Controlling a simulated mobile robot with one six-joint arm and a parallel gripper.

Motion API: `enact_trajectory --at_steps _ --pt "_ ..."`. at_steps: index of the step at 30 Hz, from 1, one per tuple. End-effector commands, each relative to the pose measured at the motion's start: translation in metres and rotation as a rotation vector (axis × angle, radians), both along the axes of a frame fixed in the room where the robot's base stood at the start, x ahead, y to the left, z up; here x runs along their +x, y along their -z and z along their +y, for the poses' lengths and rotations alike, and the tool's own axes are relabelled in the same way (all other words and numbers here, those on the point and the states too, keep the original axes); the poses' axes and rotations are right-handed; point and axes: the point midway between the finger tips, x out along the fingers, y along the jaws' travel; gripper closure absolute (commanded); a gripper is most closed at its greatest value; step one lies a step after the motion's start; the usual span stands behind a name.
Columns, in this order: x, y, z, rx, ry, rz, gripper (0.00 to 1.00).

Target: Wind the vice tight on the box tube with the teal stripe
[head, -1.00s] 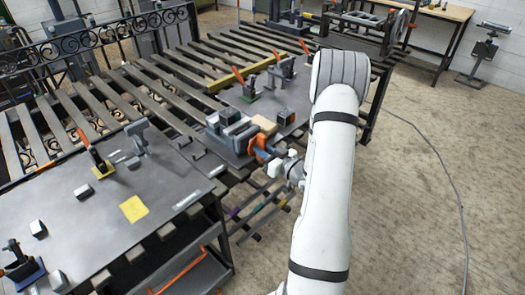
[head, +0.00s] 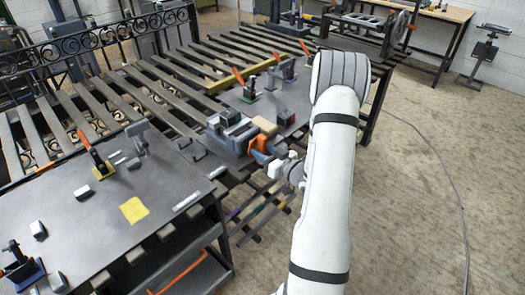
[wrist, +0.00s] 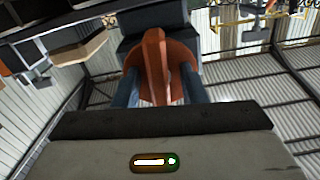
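The grey vice (head: 235,133) stands at the near right corner of the dark bench top. A dark grey tube-like piece (head: 229,116) sits at its top; I cannot make out a teal stripe on it. The orange vice handle (wrist: 155,60) shows in the wrist view between the two blue fingers of my gripper (wrist: 160,92). The fingers lie along both sides of it and look closed on it. In the head view my gripper (head: 262,157) is at the vice's front, partly hidden by my wrist. The jaws' contact with the tube is hard to see.
A tan block (head: 265,125) is beside the vice. Clamps with orange handles (head: 240,78) stand behind it. A nearer bench plate (head: 95,215) carries a yellow sheet (head: 134,209), small blocks and more clamps. Open floor (head: 425,180) lies to the right.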

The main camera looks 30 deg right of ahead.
Motion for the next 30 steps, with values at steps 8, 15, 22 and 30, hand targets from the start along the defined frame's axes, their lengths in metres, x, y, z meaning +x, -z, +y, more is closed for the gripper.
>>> enact_trajectory --at_steps 8,15,22,30 --pt "-0.025 0.002 -0.011 0.001 0.006 0.001 0.62" --pt "-0.061 0.002 -0.024 0.0 0.004 0.0 0.62" --pt "-0.074 0.0 -0.027 0.0 0.0 0.0 0.62" --pt "-0.074 0.0 -0.027 0.0 0.0 0.0 0.62"
